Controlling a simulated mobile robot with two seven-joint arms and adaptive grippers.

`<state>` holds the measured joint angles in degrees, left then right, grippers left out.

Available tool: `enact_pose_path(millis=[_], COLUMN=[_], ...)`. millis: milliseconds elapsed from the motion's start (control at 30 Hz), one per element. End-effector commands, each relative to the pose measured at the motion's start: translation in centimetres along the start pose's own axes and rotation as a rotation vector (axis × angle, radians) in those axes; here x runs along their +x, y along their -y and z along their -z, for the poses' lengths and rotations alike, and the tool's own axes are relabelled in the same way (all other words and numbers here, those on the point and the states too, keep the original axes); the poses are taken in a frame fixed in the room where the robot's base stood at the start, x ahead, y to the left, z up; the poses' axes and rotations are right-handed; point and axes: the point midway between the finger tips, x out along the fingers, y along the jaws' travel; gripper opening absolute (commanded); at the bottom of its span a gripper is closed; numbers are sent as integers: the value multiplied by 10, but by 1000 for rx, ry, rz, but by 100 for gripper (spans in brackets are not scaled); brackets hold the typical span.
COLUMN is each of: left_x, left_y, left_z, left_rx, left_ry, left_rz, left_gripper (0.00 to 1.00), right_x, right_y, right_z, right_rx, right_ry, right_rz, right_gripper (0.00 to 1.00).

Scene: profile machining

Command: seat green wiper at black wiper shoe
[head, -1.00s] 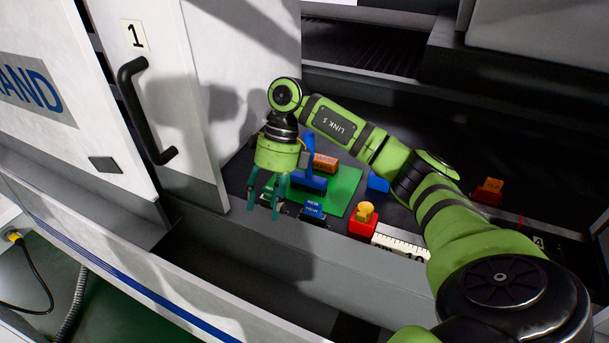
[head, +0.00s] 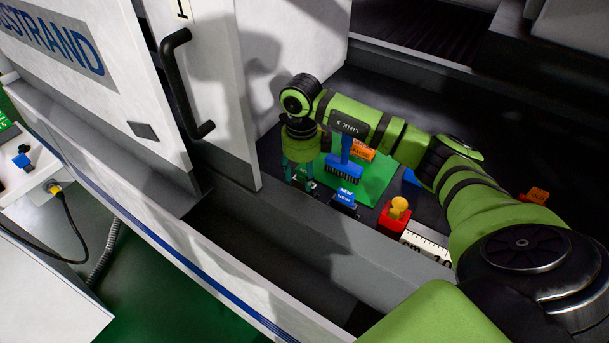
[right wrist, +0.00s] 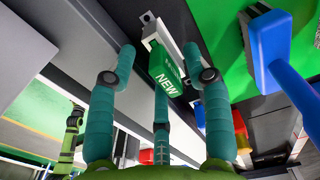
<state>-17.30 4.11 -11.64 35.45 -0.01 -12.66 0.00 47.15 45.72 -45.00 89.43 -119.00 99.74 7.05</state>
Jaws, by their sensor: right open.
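My right gripper (head: 299,182) is open, pointing down by the front edge of the dark bed. In the right wrist view its fingers (right wrist: 160,52) are spread on both sides of a green block lettered NEW (right wrist: 167,76), which appears to be the green wiper. A pale grey bar lies along the wiper. I cannot tell whether any finger touches it. In the head view the wiper is mostly hidden by the gripper. I cannot make out the black wiper shoe for certain. My left gripper does not show.
A blue-handled brush (head: 344,172) and an orange block (head: 362,150) lie on a green mat (head: 377,182). Right of the gripper are a blue NEW piece (head: 346,196), a red block with yellow knob (head: 393,217) and a white ruler (head: 426,241). The door (head: 205,95) stands close on the left.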

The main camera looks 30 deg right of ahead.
Motion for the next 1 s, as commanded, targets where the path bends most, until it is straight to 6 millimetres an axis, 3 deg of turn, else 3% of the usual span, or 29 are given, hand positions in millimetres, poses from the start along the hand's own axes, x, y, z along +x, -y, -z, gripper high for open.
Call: enact_pose_path(millis=[100, 133, 233, 267, 767, 1000], left_x=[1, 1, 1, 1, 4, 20], left_y=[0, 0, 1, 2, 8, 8], left_z=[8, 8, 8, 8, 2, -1], left_rx=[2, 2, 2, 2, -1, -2], left_ry=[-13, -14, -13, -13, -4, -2], left_rz=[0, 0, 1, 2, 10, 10], left_gripper=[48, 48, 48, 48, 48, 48], right_x=[0, 0, 0, 0, -3, -30], right_y=[0, 0, 0, 0, 0, 1], right_z=[0, 0, 0, 0, 0, -1], right_rx=[0, 0, 0, 0, 1, 1], right_ry=[0, 0, 0, 0, 2, 5], right_rz=[0, -1, -1, -1, -1, 2], right_gripper=[50, 42, 3, 0, 0, 0])
